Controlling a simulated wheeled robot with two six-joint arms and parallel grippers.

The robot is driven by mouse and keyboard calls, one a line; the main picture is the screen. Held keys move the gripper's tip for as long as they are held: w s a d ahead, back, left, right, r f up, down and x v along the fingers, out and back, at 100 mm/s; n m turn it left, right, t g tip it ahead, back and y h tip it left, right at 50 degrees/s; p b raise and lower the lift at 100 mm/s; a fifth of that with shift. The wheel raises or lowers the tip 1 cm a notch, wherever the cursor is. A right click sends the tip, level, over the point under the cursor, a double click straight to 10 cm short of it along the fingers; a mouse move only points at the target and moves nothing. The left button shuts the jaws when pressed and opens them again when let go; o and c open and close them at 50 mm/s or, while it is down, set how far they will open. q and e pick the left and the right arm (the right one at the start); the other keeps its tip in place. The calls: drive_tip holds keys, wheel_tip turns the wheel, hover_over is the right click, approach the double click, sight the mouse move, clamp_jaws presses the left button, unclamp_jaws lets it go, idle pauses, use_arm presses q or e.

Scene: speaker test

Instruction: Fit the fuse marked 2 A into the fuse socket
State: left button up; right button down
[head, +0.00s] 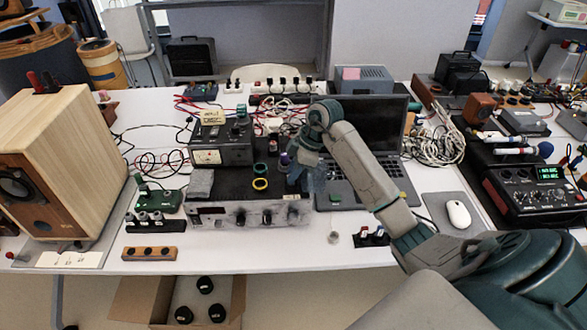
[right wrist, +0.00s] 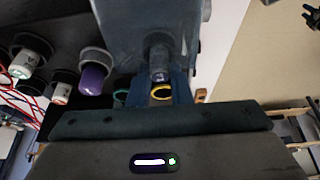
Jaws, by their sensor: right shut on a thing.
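My right gripper (head: 305,178) is over the right part of a grey unit (head: 250,211) with a black top. It is shut on a small grey-capped cylinder (right wrist: 159,56), which looks like a fuse. The fingers hide much of it, and no marking is readable. A yellow ring (head: 260,184) and a green ring (head: 260,169) stand on the black top, left of the gripper. Both also show beyond the fingers in the right wrist view (right wrist: 161,92). A purple cylinder (right wrist: 95,76) is beside the gripper. I cannot tell which part is the fuse socket. My left gripper is not in view.
An open laptop (head: 366,125) stands behind my right arm. A wooden speaker (head: 62,160) is at the left. A meter box (head: 221,143) stands behind the rings. A mouse (head: 457,214) and a red-black device (head: 535,190) are at the right. The table's front strip is partly clear.

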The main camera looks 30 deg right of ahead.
drive_tip(key=shift+f, duration=0.25)
drive_tip(key=c, duration=1.3)
unclamp_jaws()
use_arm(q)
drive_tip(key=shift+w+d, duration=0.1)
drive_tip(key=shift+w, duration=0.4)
use_arm(e)
drive_tip(key=shift+r, duration=0.4)
drive_tip(key=b+v, duration=0.2)
drive_tip(key=v, duration=0.8)
drive_tip(key=shift+s+d+r, duration=0.1)
drive_tip(key=shift+d+r, duration=0.1)
drive_tip(key=shift+r, duration=0.15)
drive_tip(key=shift+s+d+r, duration=0.1)
drive_tip(key=shift+d+r, duration=0.05)
drive_tip(key=shift+r, duration=0.25)
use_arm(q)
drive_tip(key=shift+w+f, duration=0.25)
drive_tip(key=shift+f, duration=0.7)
